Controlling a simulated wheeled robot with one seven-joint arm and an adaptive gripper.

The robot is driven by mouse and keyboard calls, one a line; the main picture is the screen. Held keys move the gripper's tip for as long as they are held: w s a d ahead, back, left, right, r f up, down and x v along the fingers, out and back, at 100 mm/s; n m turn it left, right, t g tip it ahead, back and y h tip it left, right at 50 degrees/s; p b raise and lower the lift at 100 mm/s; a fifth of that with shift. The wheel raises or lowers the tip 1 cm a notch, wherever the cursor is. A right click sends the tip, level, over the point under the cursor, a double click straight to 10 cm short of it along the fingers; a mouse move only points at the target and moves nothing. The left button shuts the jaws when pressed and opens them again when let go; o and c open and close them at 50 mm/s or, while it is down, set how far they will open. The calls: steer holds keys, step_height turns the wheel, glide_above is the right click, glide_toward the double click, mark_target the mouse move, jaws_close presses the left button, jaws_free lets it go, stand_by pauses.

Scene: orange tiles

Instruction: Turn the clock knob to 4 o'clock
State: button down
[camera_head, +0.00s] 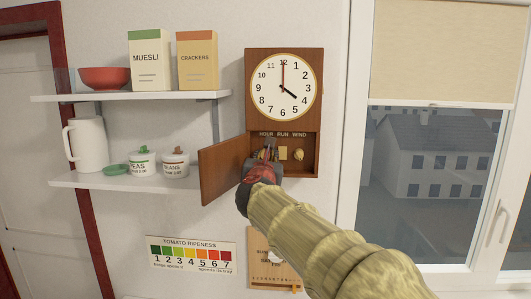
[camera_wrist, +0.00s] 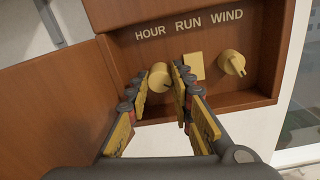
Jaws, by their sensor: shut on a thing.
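The wall clock (camera_head: 284,88) has a wooden case and a white dial. Its short hand points at 4 and its long hand points at 12. The HOUR knob (camera_wrist: 160,74) is pale yellow and sits under the word HOUR in the lower compartment. My gripper (camera_wrist: 159,88) has its fingers on either side of this knob and is shut on it. In the head view my gripper (camera_head: 268,154) reaches into the compartment and hides the knob. The square RUN piece (camera_wrist: 194,66) and the round WIND knob (camera_wrist: 232,63) are to the right.
The open wooden door (camera_head: 222,170) of the compartment is close on the left of my gripper. Shelves (camera_head: 130,97) with a bowl, boxes and jars are further left. A window (camera_head: 440,150) is on the right.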

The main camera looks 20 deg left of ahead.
steer(key=shift+f+n, duration=0.45)
steer(key=shift+n, duration=0.15)
steer(key=c, duration=2)
jaws_free()
steer(key=shift+o, duration=0.9)
steer(key=shift+a+r, duration=0.1)
steer(key=shift+r, duration=0.05)
steer(key=shift+s+r, duration=0.1)
steer(key=shift+r, duration=0.05)
steer(key=v, duration=1.2)
steer(key=shift+p, duration=0.3)
